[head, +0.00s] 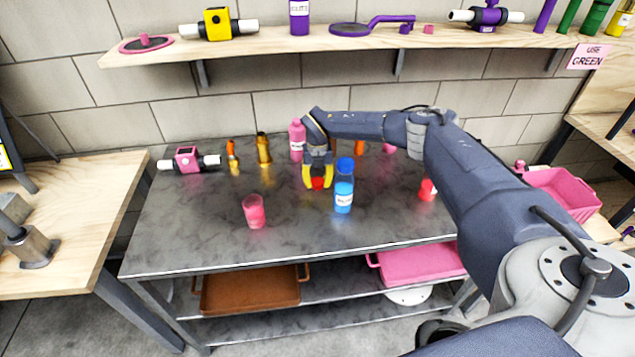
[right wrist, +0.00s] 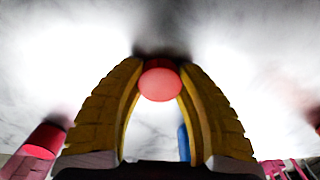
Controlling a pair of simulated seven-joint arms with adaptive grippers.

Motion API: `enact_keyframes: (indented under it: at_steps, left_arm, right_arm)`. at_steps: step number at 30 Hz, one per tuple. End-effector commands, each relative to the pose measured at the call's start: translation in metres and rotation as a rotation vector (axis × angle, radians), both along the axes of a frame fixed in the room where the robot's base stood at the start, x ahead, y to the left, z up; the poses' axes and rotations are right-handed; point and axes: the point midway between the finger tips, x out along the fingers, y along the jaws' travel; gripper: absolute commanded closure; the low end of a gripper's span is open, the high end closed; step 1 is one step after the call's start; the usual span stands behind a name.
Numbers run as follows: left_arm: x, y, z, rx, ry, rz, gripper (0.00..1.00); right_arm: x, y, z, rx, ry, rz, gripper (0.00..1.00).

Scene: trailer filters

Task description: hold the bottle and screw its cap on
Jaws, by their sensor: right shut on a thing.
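My right gripper (head: 318,182), with yellow fingers, points down over the grey table and is shut on a small red cap (head: 317,184). In the right wrist view the round red cap (right wrist: 160,84) sits between the yellow fingertips. A blue bottle with a white label (head: 343,197) stands upright just right of the gripper, apart from the cap. A pink bottle with a white label (head: 297,140) stands behind and left of the gripper, partly covered by it. My left gripper is not in view.
A pink cup (head: 254,212) stands at the front left. A red labelled item (head: 428,189) is at the right, partly hidden by my arm. Orange and gold bottles (head: 263,148) stand at the back left. The table's front middle is clear. A wooden shelf (head: 270,42) runs above.

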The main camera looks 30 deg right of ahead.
Motion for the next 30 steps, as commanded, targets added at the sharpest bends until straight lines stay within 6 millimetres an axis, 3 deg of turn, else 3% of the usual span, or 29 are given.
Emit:
enact_keyframes:
  at_steps: [7,11,24,30]
  left_arm:
    - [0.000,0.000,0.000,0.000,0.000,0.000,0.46]
    - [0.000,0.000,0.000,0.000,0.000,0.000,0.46]
    - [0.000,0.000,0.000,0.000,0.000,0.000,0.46]
    - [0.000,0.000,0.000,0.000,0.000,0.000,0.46]
  right_arm:
    - [0.001,0.000,0.015,0.000,-0.002,0.000,0.76]
    - [0.001,-0.001,0.035,-0.001,-0.003,0.000,0.76]
    - [0.001,0.000,0.134,0.000,-0.004,0.001,0.76]
    - [0.001,0.000,0.169,-0.001,-0.003,0.000,0.76]
